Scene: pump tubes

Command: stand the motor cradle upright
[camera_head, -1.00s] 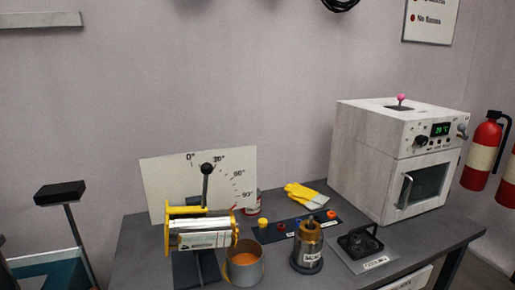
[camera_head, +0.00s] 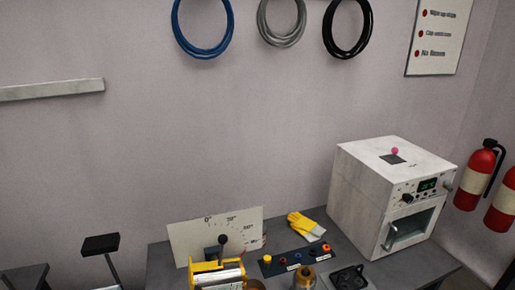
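The motor cradle (camera_head: 206,267) is a yellow frame around a silver cylinder (camera_head: 218,278). It sits on the left part of the bench, and the bottom edge of the picture cuts it off. The cylinder lies roughly sideways. A lever with a black knob (camera_head: 222,239) stands up behind it. The cradle's base is hidden. Neither of my grippers is in view.
A control strip with coloured knobs (camera_head: 298,258), yellow gloves (camera_head: 303,225), a brass-topped cylinder (camera_head: 305,278) and a black fixture (camera_head: 347,279) stand right of the cradle. A white oven (camera_head: 378,183) fills the bench's right. A black-topped post (camera_head: 100,244) stands left of the bench.

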